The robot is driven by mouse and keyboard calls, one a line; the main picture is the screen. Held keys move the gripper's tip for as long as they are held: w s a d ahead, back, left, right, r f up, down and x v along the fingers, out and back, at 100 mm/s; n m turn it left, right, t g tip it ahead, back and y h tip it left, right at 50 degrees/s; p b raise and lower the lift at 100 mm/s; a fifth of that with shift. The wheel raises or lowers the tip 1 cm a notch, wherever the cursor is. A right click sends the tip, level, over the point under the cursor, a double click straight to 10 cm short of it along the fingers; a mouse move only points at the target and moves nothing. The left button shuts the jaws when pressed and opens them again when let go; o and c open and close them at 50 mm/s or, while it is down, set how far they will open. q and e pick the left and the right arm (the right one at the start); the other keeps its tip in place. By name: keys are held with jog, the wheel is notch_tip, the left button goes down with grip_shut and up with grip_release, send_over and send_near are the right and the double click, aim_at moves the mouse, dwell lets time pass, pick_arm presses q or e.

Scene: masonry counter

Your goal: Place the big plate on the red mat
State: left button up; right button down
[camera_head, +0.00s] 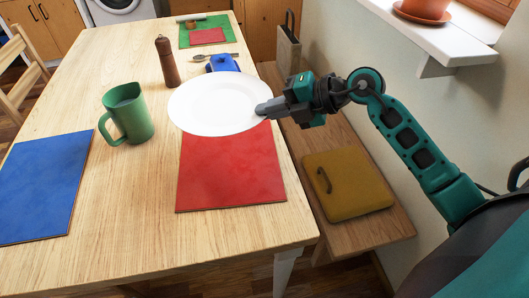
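The big plate (217,102) is white and round, over the wooden table at the far edge of the red mat. It covers the far part of the red mat (230,175), whose near part is bare. My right gripper (262,109) comes in from the right, with its fingers at the plate's right rim. It appears shut on that rim. Whether the plate is raised or touches the mat is hard to tell. My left gripper is not in view.
A green mug (127,113) and a brown pepper mill (167,63) stand left of the plate. A blue mat (43,187) lies at left, a blue object (223,63) behind the plate. A bench with a yellow cushion (346,184) and a windowsill (446,40) are at right.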

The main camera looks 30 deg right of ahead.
jog(key=b, duration=0.2)
send_over(269, 161)
notch_tip(269, 161, down, 8)
jog(key=shift+r, duration=0.1)
jog(key=shift+f, duration=0.6)
notch_tip(269, 161, down, 4)
jog(key=shift+r+b, duration=0.25)
jog(key=shift+b, duration=0.15)
jog(key=shift+f, duration=0.25)
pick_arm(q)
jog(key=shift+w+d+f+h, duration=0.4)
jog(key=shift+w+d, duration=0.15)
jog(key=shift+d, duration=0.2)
pick_arm(e)
jog(key=c, duration=1.8)
grip_release()
jog(key=shift+f, duration=0.25)
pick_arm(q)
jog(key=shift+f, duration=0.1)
pick_arm(e)
jog(key=shift+o, duration=0.9)
